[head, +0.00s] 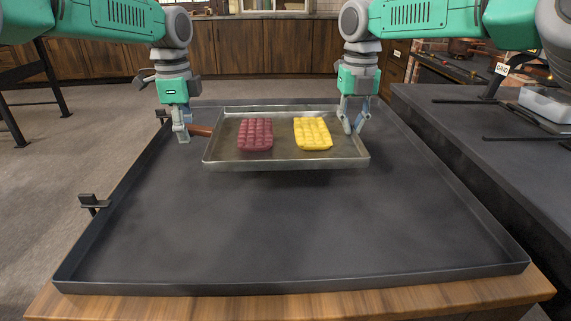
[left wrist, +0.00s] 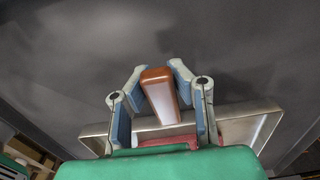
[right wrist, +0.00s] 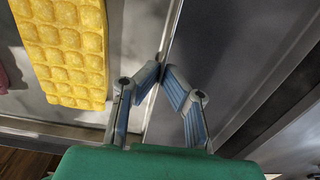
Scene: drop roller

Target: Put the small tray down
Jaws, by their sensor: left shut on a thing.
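The small tray (head: 290,163) is a shallow metal tray, roughly level, held above the large dark tray (head: 290,230), with a shadow beneath it. It carries a dark red segmented slab (head: 255,134) and a yellow one (head: 313,133), lying apart.
The large dark tray has a low raised rim and rests on a wooden table (head: 300,305); its front area is bare. A small black bracket (head: 94,202) sticks out at the left edge.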

